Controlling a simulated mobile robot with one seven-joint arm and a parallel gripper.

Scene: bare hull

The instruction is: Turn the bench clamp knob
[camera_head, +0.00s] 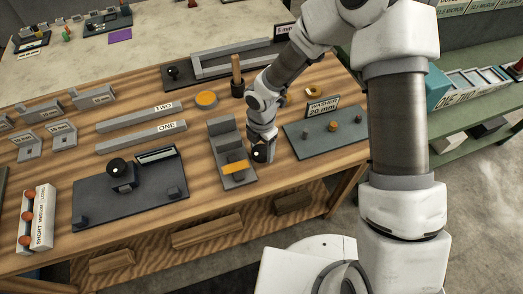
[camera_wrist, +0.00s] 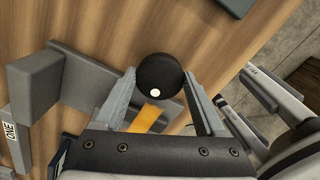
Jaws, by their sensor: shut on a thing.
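The bench clamp (camera_head: 226,138) is a grey block fixture with an orange piece (camera_head: 236,167) in it, on the wooden bench. Its black round knob (camera_wrist: 161,76) has a white dot on its face, seen in the wrist view near the middle. My gripper (camera_wrist: 160,88) has one grey finger on each side of the knob and is shut on it. In the head view my gripper (camera_head: 261,146) reaches down to the right side of the clamp, and the knob shows as a dark shape at its tip. The orange piece also shows in the wrist view (camera_wrist: 147,117), below the knob.
A grey plate with small pegs and a washer sign (camera_head: 323,108) lies to the right. A dark plate with a black knob (camera_head: 117,166) and a display lies to the left. A wooden-handled tool (camera_head: 237,72) stands behind. The bench's front edge is close.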

